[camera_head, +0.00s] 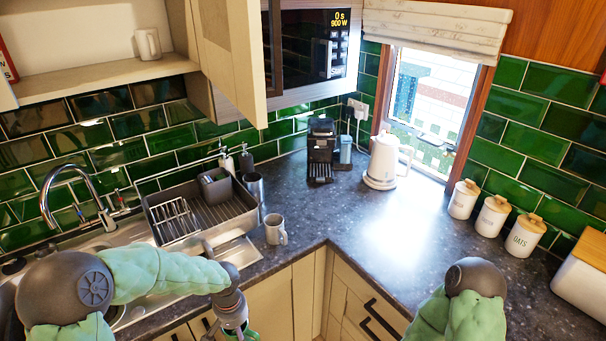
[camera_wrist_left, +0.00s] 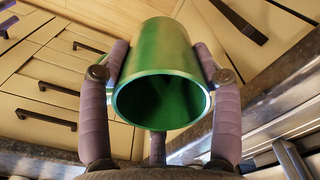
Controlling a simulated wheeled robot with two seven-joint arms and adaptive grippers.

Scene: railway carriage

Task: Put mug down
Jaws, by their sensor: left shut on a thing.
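My left gripper (camera_wrist_left: 160,85) is shut on a green mug (camera_wrist_left: 160,50), with dark fingers on both sides of it. The mug's open mouth faces the left wrist camera, and it looks empty. In the head view the left gripper (camera_head: 236,322) is low in front of the cabinet fronts, and only a bit of green shows at the bottom edge. A grey mug (camera_head: 275,229) stands upright on the dark worktop (camera_head: 330,215), and a white mug (camera_head: 147,43) stands on the open shelf. My right gripper is out of view.
A dish rack (camera_head: 205,212) stands beside the sink tap (camera_head: 75,190). A coffee machine (camera_head: 320,150) and white kettle (camera_head: 383,162) stand at the back, canisters (camera_head: 494,216) at the right. An open cupboard door (camera_head: 230,60) juts out. The worktop's middle right is clear.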

